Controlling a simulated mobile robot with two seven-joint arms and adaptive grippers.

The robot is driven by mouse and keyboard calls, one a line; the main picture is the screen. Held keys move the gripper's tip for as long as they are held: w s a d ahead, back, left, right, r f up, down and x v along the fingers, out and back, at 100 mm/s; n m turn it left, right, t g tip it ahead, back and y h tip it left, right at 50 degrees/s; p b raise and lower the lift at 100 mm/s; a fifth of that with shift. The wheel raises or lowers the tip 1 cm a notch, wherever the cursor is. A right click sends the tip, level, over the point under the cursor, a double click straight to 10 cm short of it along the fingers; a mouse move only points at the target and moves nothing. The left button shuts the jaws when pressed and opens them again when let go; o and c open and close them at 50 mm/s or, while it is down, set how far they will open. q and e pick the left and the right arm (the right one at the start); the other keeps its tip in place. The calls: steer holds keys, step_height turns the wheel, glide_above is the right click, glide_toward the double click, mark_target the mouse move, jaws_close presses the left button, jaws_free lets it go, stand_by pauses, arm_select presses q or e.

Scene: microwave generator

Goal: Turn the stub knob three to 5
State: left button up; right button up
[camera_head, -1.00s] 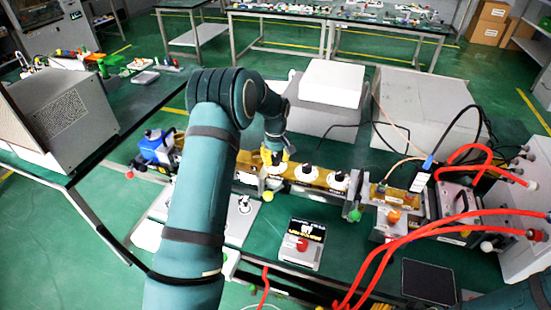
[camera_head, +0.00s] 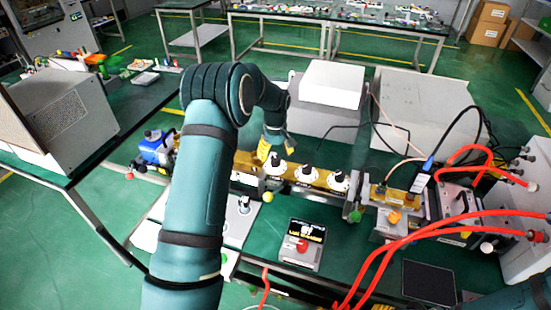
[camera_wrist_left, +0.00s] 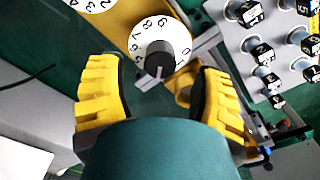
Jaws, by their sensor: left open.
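Three white dials with black knobs sit in a row on the brass-coloured waveguide: the left dial (camera_head: 276,169), the middle dial (camera_head: 306,174) and the right dial (camera_head: 338,181). I cannot tell which is stub knob three. My left gripper (camera_head: 275,150) is open just behind and above the left dial. In the left wrist view the left gripper (camera_wrist_left: 158,78) has its yellow fingers on either side of a numbered dial with a black knob (camera_wrist_left: 160,60), apart from it. The knob's white line points down in that view; the lower digits are hidden. My right gripper is out of view.
Red cables (camera_head: 390,250) and a power unit (camera_head: 465,212) stand to the right. Grey boxes (camera_head: 330,95) stand behind the dials. A small display box with a red button (camera_head: 302,244) is in front.

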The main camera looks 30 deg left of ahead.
mark_target(276, 158)
arm_select(q)
step_height(276, 158, up, 9)
stand_by(0.3)
steer(key=shift+d+r, duration=0.1)
